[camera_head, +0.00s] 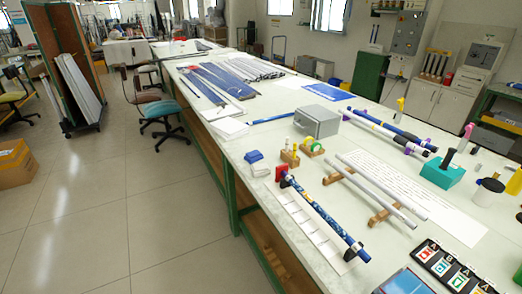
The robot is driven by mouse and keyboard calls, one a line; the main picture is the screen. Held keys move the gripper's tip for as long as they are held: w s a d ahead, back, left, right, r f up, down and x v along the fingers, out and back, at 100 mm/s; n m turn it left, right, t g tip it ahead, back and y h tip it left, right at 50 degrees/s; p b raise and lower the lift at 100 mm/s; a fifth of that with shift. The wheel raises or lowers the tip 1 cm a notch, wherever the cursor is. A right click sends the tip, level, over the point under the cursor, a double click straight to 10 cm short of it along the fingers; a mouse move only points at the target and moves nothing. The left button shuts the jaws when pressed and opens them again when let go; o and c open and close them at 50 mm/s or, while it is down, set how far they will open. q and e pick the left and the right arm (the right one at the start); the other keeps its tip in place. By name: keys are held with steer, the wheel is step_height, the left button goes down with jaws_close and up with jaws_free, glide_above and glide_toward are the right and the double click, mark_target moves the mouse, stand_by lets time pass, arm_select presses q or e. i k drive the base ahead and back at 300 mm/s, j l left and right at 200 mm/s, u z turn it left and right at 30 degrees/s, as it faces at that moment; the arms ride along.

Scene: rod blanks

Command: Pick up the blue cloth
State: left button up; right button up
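A small blue folded item, which looks like the blue cloth (254,157), lies on the white table (236,150) near its left edge. It sits left of small wooden blocks holding tape (290,156) and below a grey box. Nothing touches it from above. Neither of my grippers is in view.
A grey box (317,122) stands behind the cloth. Two silver rods (375,188) rest on wooden supports to the right. A teal block (441,172) stands further right. Open floor (120,215) lies to the left.

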mark_target(252, 157)
steer(key=i+j+z, duration=0.3)
steer(key=i+j, duration=0.2)
steer(key=i+j+z, duration=0.2)
steer(key=j, duration=0.25)
steer(key=i+j+z, duration=0.3)
steer(key=j, duration=0.45)
steer(key=i, duration=0.1)
